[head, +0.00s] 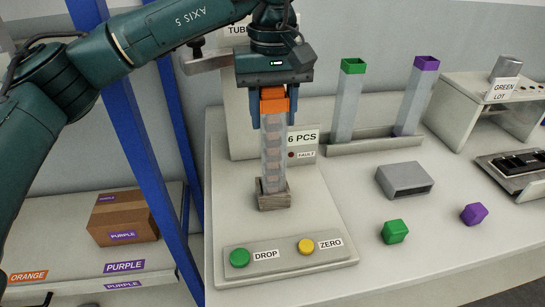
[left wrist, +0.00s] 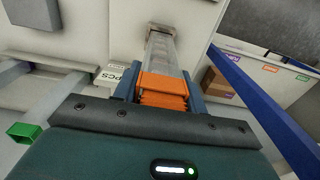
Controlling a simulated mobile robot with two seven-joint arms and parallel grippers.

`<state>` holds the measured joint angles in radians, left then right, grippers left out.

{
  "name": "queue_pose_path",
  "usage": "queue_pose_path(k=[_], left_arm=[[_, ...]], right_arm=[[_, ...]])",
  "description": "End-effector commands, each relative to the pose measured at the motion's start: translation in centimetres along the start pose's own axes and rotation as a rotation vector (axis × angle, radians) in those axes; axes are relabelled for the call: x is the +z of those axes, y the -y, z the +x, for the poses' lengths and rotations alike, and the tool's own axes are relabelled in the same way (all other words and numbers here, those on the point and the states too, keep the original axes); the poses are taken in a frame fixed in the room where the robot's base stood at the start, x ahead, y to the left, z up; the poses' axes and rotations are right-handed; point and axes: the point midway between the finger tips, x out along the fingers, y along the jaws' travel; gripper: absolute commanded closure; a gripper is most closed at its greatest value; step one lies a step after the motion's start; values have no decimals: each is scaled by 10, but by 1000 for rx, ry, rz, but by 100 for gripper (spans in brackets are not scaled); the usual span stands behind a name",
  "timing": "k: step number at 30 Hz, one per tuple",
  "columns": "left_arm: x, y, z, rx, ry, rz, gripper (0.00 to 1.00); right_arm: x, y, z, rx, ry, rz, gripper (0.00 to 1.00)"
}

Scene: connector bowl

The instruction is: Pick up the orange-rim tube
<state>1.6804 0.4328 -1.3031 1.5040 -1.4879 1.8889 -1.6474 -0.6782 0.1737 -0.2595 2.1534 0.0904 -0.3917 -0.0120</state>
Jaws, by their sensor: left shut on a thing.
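The orange-rim tube (head: 273,150) is a clear, upright tube with several light pieces stacked inside. Its lower end is in or just at a small grey-brown socket (head: 274,200) on the counting machine; I cannot tell whether it is seated. My left gripper (head: 273,122) points down and is shut on the tube just below its orange rim. In the left wrist view the tube (left wrist: 160,55) runs away from the blue fingers, its orange rim (left wrist: 162,90) between them. My right gripper is not in view.
The machine has a green DROP button (head: 240,258) and a yellow ZERO button (head: 306,246). A green-rim tube (head: 346,100) and a purple-rim tube (head: 416,100) stand in a rack to the right. A blue post (head: 135,150) stands left.

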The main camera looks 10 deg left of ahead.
Motion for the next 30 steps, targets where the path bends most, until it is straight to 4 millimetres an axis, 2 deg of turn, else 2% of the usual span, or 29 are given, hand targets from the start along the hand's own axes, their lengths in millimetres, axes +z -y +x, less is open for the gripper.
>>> queue_pose_path(k=[1, 10, 18, 23, 30], left_arm=[[0, 0, 0, 0, 0, 0, 71], [0, 0, 0, 0, 0, 0, 95], [0, 0, -4, 1, -2, 0, 95], [0, -1, -28, 3, -4, -1, 95], [0, -1, -77, 3, -3, 0, 95]], right_arm=[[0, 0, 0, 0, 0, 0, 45], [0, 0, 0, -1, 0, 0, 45], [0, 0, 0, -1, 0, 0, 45], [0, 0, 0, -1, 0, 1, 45], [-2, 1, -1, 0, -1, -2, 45]])
